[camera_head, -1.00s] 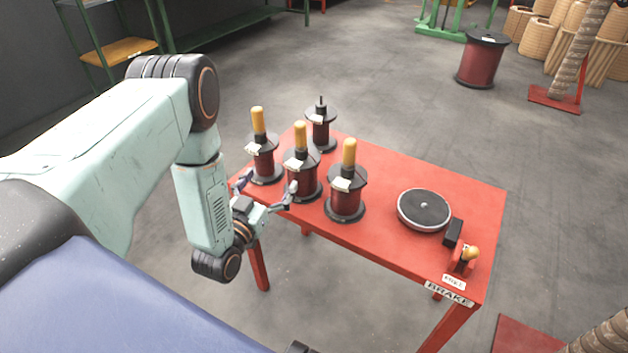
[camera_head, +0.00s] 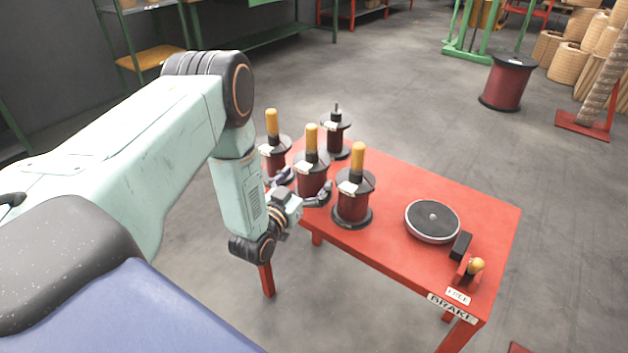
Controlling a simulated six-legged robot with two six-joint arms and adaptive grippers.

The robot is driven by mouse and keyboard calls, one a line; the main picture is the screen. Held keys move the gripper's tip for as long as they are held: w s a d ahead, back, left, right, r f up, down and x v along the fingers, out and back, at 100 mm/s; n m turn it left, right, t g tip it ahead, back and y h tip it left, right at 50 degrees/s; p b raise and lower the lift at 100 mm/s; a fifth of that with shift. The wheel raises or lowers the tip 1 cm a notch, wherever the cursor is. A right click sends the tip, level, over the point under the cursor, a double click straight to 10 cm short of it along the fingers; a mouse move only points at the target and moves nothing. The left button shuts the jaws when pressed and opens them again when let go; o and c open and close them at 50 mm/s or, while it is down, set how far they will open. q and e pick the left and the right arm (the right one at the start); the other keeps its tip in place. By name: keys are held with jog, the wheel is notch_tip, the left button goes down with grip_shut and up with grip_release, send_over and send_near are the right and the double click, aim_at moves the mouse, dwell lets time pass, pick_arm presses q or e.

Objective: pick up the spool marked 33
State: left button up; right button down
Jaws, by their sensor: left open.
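Several dark red spools with black flanges and white tags stand upright on a red table (camera_head: 395,180). Three have yellow handles: the left spool (camera_head: 273,165), the middle spool (camera_head: 312,183) and the right spool (camera_head: 352,205). A back spool (camera_head: 338,138) has only a bare dark spindle. The tag numbers are too small to read, so I cannot tell which is 33. My left gripper (camera_head: 308,180) is open, with one finger on each side of the middle spool's lower body. I cannot tell whether they touch it. My right gripper is out of view.
A round dark turntable (camera_head: 432,220) and a yellow-knobbed lever (camera_head: 474,267) stand on the table's right part, above a BRAKE sign (camera_head: 452,310). A large red spool (camera_head: 508,82) stands on the floor behind. The table between the back spool and turntable is clear.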

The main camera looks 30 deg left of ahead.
pick_arm(q)
jog(key=shift+w+a+f+b, duration=0.1)
jog(key=shift+w+b, duration=0.05)
jog(key=shift+w, duration=0.5)
jog(key=shift+w+a+b, duration=0.1)
jog(key=shift+w+b, duration=0.05)
jog(key=shift+w, duration=0.5)
jog(key=shift+d, duration=0.15)
jog(key=shift+c, duration=0.3)
jog(key=c, duration=1.7)
